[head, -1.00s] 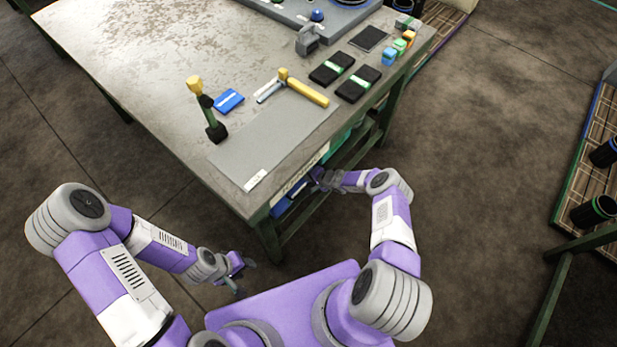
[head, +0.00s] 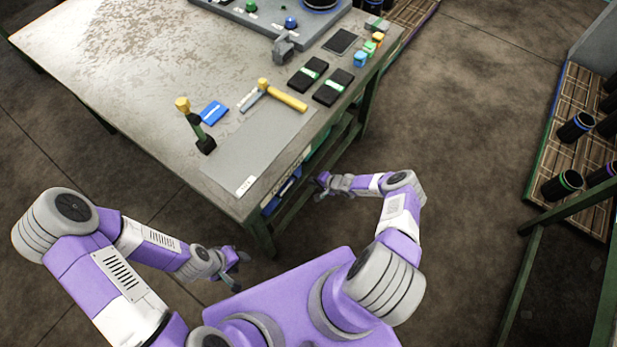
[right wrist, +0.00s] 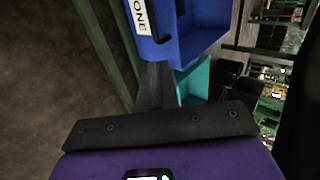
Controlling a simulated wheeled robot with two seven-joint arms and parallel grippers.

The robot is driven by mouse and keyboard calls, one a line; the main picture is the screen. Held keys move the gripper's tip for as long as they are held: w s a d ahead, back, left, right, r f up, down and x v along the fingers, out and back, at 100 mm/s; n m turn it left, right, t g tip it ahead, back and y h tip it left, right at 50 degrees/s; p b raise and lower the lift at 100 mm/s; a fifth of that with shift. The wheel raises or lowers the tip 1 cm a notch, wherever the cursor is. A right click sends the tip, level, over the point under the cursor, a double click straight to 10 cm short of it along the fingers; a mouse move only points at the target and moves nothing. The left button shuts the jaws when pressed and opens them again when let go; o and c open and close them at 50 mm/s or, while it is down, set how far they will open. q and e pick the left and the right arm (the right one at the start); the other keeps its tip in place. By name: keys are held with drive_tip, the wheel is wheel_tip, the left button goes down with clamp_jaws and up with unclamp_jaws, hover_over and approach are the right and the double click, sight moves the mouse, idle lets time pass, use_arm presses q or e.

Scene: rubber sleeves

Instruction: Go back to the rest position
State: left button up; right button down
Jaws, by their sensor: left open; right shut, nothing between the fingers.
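My left gripper (head: 238,268) is open and empty, low over the floor in front of the table's near corner. My right gripper (head: 318,186) is shut with nothing in it, beside the table's front side and below the level of the top. In the right wrist view its dark fingers (right wrist: 155,88) point toward a blue bin (right wrist: 195,28) with a white label and a teal bin (right wrist: 196,80). The fingers look apart from the bins, though the exact gap cannot be told.
A rack with black sleeves (head: 562,185) stands at right. The floor (head: 460,200) between is clear.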

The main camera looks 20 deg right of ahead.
drive_tip(key=shift+s+d+r, duration=0.25)
drive_tip(key=shift+s+r, duration=0.15)
drive_tip(key=shift+r, duration=0.05)
drive_tip(key=s+a+r+n+g+y, duration=0.25)
drive_tip(key=a+r+n, duration=0.2)
drive_tip(key=a, duration=0.55)
drive_tip(key=s+a+r+n+g+h, duration=0.1)
drive_tip(key=s+a+r, duration=0.3)
drive_tip(key=s+r, duration=0.4)
drive_tip(key=s+a+r+n+g+h, duration=0.2)
drive_tip(key=s+a+r+n+g, duration=0.2)
drive_tip(key=s+r, duration=0.4)
drive_tip(key=s, duration=0.4)
drive_tip(key=shift+s+r, duration=0.4)
